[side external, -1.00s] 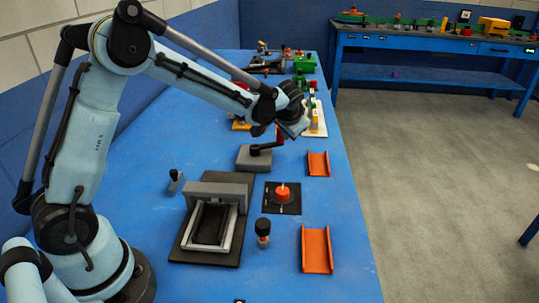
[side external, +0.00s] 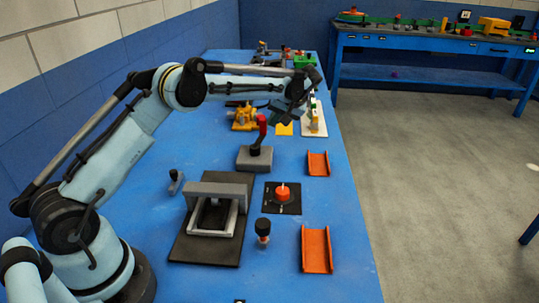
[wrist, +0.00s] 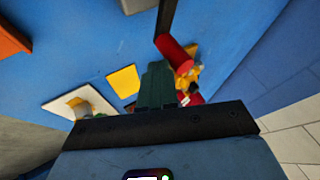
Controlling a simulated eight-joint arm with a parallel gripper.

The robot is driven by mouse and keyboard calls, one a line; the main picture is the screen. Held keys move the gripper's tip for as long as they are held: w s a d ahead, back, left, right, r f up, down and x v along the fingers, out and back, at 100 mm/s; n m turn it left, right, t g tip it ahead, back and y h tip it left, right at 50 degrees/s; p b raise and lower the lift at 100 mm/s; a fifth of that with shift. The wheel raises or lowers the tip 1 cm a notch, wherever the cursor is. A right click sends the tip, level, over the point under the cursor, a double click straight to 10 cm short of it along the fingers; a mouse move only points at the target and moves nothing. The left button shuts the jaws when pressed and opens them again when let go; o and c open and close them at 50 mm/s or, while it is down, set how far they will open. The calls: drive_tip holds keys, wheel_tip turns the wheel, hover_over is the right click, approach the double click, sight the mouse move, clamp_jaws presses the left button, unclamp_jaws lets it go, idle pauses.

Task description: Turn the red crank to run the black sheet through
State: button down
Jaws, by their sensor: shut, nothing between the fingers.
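The crank has a red handle (side external: 262,125) on a dark arm that stands up from a grey base (side external: 254,159). In the wrist view the red handle (wrist: 174,54) is just beside my fingertips; I cannot tell whether they touch. My gripper (side external: 284,117) is to the right of the handle in the side view. Its dark fingers (wrist: 157,78) are shut and empty. A grey frame with an arch stands on a dark plate (side external: 192,246). The black sheet (side external: 212,216) shows inside the frame, partly hidden under the arch.
A red knob (side external: 282,191) on a black plate and a black-topped peg (side external: 263,229) stand near the frame. Two orange trays (side external: 316,250) lie along the right edge. Yellow parts (side external: 244,117) and a white board (side external: 314,119) lie beyond the crank.

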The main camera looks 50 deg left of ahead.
drive_tip(key=s+a+n+g+h, duration=0.2)
drive_tip(key=s+a+n+g, duration=0.2)
drive_tip(key=s+a+n, duration=0.3)
drive_tip(key=shift+s+n+g, duration=0.3)
drive_tip(key=shift+s+n, duration=0.1)
drive_tip(key=shift+s, duration=2.2)
drive_tip(key=shift+d, duration=0.1)
